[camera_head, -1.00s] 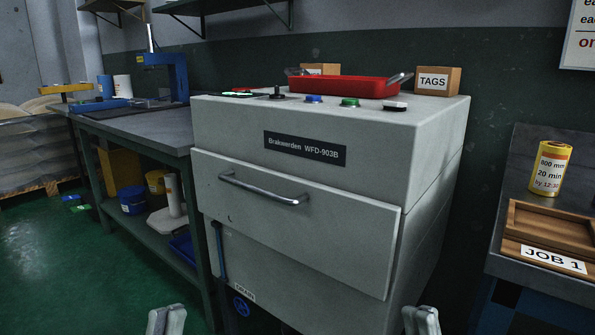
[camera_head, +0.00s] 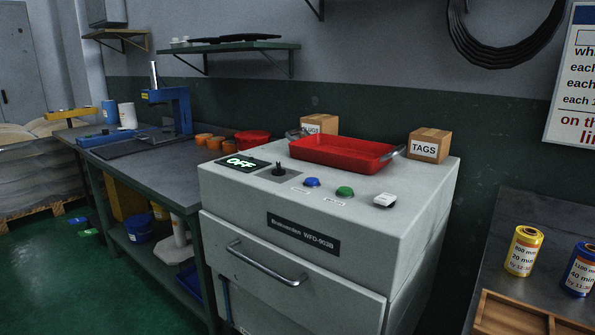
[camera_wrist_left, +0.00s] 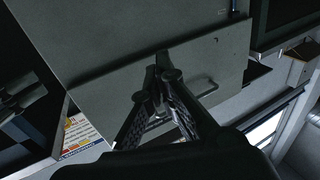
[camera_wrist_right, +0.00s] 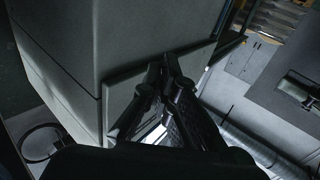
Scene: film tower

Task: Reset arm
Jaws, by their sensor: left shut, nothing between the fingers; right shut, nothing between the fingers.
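My left gripper (camera_wrist_left: 160,62) shows in the left wrist view. Its fingers meet at the tips and hold nothing. Behind it are the grey machine's front panel and a bar handle (camera_wrist_left: 206,88), apart from the fingers as far as I can tell. My right gripper (camera_wrist_right: 166,62) shows in the right wrist view, also shut and empty, in front of a grey panel edge. Neither gripper shows in the head view now. There the grey machine (camera_head: 240,208) stands in the middle, its drawer (camera_head: 250,282) with a metal handle (camera_head: 264,264) below the nameplate.
On the machine's top are an OFF display (camera_head: 241,163), a knob, buttons, a red tray (camera_head: 340,152) and a TAGS box (camera_head: 429,146). A workbench (camera_head: 160,165) stands left. At right, a bench holds yellow (camera_head: 523,250) and blue (camera_head: 581,270) canisters and a wooden tray (camera_head: 500,318).

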